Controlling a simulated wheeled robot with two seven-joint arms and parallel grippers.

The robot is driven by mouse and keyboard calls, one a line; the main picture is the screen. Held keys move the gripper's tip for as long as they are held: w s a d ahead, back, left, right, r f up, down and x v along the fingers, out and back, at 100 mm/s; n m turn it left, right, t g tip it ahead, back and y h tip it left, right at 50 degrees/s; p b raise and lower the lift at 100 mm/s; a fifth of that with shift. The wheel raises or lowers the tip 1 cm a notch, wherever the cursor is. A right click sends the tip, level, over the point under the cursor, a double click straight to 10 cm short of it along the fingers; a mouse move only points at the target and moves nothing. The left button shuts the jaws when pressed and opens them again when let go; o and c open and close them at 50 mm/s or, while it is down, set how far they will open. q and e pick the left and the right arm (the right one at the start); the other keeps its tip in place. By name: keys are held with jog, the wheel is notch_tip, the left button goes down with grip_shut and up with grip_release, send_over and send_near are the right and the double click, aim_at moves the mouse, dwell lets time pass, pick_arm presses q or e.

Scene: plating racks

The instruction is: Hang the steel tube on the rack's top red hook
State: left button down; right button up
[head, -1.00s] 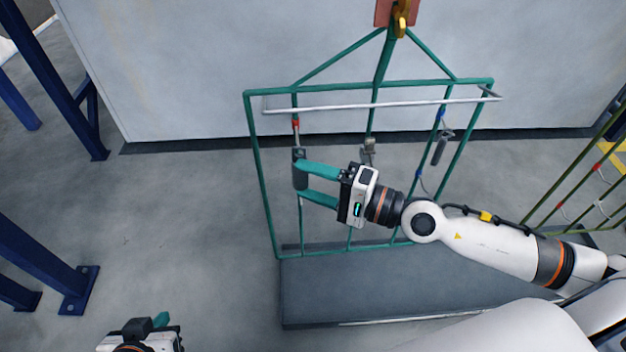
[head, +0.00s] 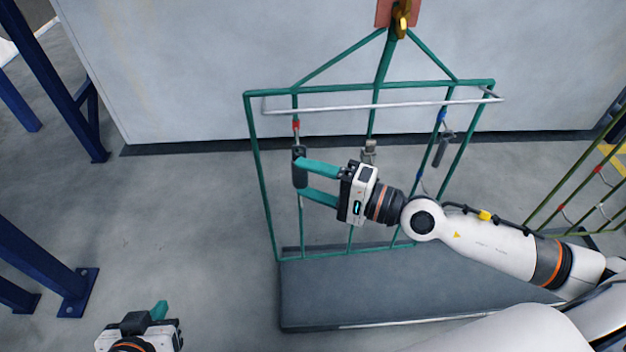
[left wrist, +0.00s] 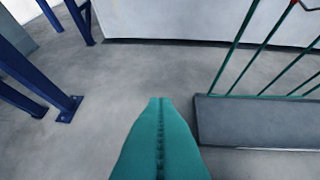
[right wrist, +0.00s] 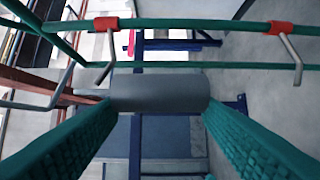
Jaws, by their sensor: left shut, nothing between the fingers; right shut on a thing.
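The steel tube (head: 299,167) is a grey cylinder, upright in my right gripper (head: 300,180). The gripper is shut on it at the left side of the green rack (head: 249,150). The top red hook (head: 296,125) is just above the tube on the rack's left bar. In the right wrist view the tube (right wrist: 160,94) lies between both fingers. The tip of one red-collared hook (right wrist: 105,50) is close to the tube's left end; I cannot tell if they are joined. Another red-collared hook (right wrist: 288,50) is at the right. My left gripper (head: 160,309) is shut and empty, low at left.
A dark grey part (head: 441,150) hangs by a blue collar on the rack's right bar, and a grey clip (head: 369,150) is on the middle bar. A dark platform (head: 400,290) lies below. Another green rack (head: 590,170) stands at right. Blue posts (head: 55,80) stand at left.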

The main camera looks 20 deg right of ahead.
pick_arm(q)
jog(key=shift+w+d+r+t, duration=0.2)
jog(key=shift+w+r+t, duration=0.05)
jog(key=shift+w+t, duration=0.05)
pick_arm(e)
jog(key=shift+w, duration=0.2)
pick_arm(q)
jog(key=shift+w+d+r, duration=0.1)
jog(key=shift+w, duration=0.05)
pick_arm(e)
jog(key=shift+w, duration=0.1)
jog(key=shift+w+d+b, duration=0.15)
jog(key=shift+w+b, duration=0.1)
jog(key=shift+b, duration=0.1)
pick_arm(q)
jog(key=shift+w+d+r+t+h, duration=0.3)
jog(key=shift+w+r+t, duration=0.25)
jog(key=shift+r+t, duration=0.15)
jog(key=shift+w, duration=0.1)
pick_arm(e)
jog(key=shift+w, duration=0.1)
